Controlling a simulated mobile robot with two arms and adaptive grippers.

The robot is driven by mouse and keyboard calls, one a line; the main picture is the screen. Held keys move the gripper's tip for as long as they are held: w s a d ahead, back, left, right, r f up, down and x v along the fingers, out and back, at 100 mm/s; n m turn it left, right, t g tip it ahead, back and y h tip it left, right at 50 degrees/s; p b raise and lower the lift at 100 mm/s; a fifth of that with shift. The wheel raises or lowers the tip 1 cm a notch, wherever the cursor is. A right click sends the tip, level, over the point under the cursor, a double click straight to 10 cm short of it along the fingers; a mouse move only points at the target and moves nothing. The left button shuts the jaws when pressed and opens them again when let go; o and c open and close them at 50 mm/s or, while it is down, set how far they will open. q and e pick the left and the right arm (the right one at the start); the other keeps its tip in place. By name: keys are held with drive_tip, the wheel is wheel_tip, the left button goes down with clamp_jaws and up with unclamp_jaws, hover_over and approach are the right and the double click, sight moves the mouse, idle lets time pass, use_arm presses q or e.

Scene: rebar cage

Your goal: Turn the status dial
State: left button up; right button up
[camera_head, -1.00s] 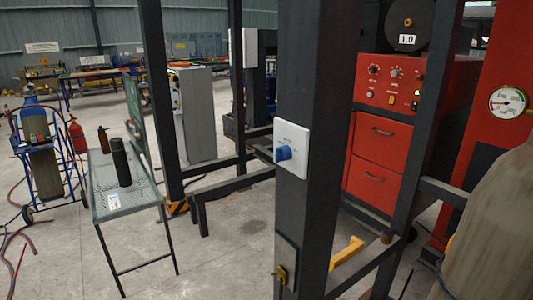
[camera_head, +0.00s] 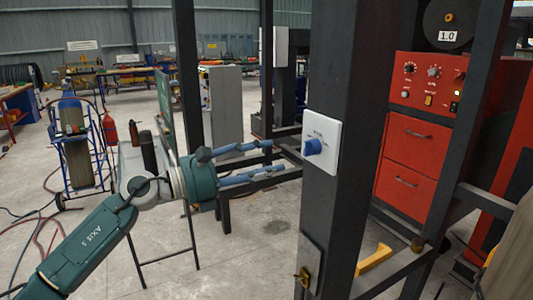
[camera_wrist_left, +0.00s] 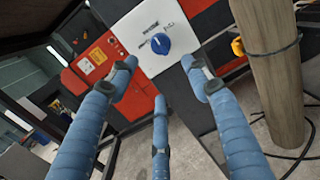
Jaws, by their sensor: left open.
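The status dial (camera_head: 313,146) is a blue knob on a white plate (camera_head: 330,130) fixed to a dark steel post. My left gripper (camera_head: 276,156) comes in from the left with its blue fingers spread, pointing at the dial, and stops short of it. In the left wrist view the dial (camera_wrist_left: 160,43) shows ahead, above the gap between the open fingers (camera_wrist_left: 163,85), with nothing touching it. Printed marks stand around the knob, too small to read surely. My right gripper is not in view.
The dark post (camera_head: 345,210) carries a brass fitting (camera_head: 304,278) lower down. A red cabinet (camera_head: 408,150) with knobs and drawers stands behind to the right. Horizontal steel bars run behind the left gripper. A yellow piece (camera_head: 373,259) lies low on the right.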

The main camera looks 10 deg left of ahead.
sight(311, 148)
use_arm(q)
drive_tip(key=w+d+r+m+p, duration=0.1)
drive_tip(key=w+d+p, duration=0.3)
drive_tip(key=d, duration=0.4)
drive_tip(key=shift+w+d+r+m, duration=0.2)
drive_tip(key=shift+w+d+m, duration=0.1)
drive_tip(key=shift+w+m, duration=0.1)
drive_tip(key=shift+s, duration=0.1)
drive_tip(key=c, duration=1.2)
